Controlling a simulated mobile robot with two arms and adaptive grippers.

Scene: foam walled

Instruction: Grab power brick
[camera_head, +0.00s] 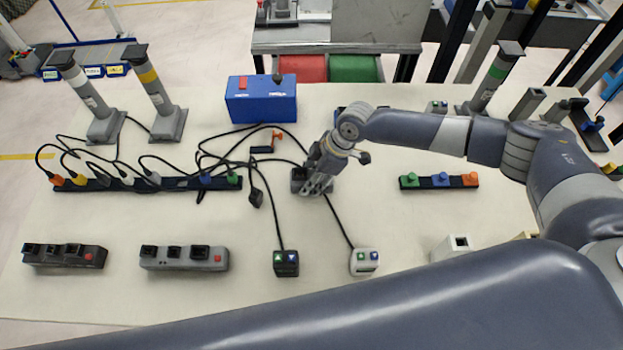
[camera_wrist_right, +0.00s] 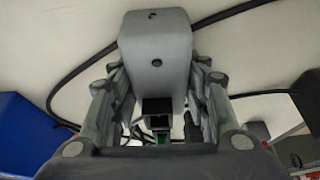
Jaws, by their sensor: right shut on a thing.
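The power brick shows as a grey rounded block (camera_wrist_right: 155,50) with a small dark hole in its face, seen up close in the right wrist view. My right gripper (camera_wrist_right: 155,95) has one finger on each side of it and is shut on it. In the head view my right gripper (camera_head: 314,184) is low over the middle of the table, with the dark block (camera_head: 298,174) at its fingers, partly hidden by them. Whether the block touches the table is hard to tell. My left gripper is not in view.
A blue box (camera_head: 261,100) stands behind the gripper. A power strip (camera_head: 120,184) with several plugs and tangled black cables lies to the left. Two grey socket blocks (camera_head: 65,254) (camera_head: 184,257) and two button boxes (camera_head: 286,262) (camera_head: 364,261) are in front. A coloured-knob strip (camera_head: 439,181) is right.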

